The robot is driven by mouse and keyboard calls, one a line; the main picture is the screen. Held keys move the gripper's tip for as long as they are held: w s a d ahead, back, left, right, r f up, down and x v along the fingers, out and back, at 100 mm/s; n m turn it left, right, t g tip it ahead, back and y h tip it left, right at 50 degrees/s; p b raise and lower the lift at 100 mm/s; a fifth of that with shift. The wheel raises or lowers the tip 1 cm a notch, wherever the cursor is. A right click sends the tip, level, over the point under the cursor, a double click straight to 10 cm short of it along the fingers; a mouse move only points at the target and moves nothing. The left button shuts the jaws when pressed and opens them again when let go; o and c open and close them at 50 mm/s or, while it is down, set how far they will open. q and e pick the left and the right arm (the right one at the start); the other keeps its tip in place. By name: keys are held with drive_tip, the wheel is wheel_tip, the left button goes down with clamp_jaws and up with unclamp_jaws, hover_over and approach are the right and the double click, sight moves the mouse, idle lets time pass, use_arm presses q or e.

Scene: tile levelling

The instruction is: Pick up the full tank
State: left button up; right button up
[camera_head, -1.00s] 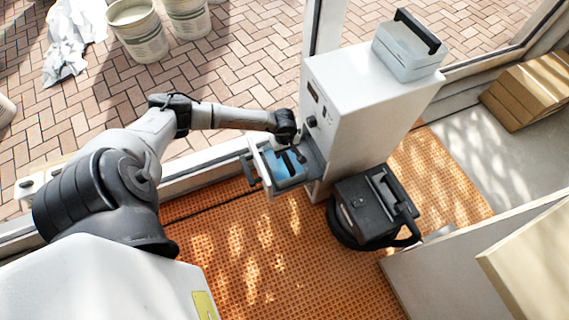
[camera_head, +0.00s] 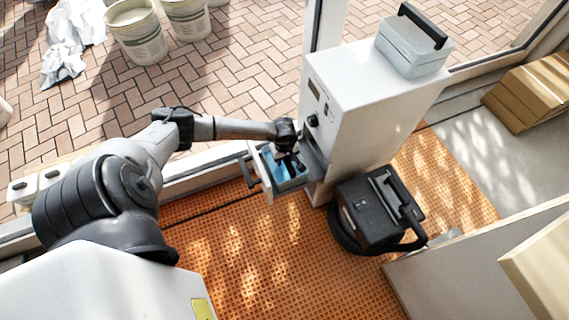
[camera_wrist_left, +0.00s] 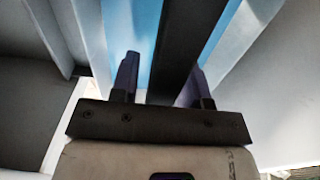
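A tank with blue showing in it (camera_head: 276,172) sits in the pulled-out white tray on the front of the white machine (camera_head: 360,110). My left gripper (camera_head: 294,163) is right over it, pointing down. In the left wrist view, my left gripper's fingers (camera_wrist_left: 160,82) are apart, on either side of a black handle bar (camera_wrist_left: 188,40) with blue tank surface behind it. Whether either finger touches the bar I cannot tell. A second tank, pale grey with a black handle (camera_head: 410,50), stands on top of the machine. My right gripper is out of view.
A black vacuum-like unit with a hose (camera_head: 375,212) stands right of the tray on orange matting (camera_head: 260,265). White buckets (camera_head: 137,32) stand on the brick paving at the back left. The matting in front is clear.

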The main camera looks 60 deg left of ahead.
use_arm(q)
clamp_jaws()
drive_tip(key=shift+r, duration=0.1)
idle(1.0)
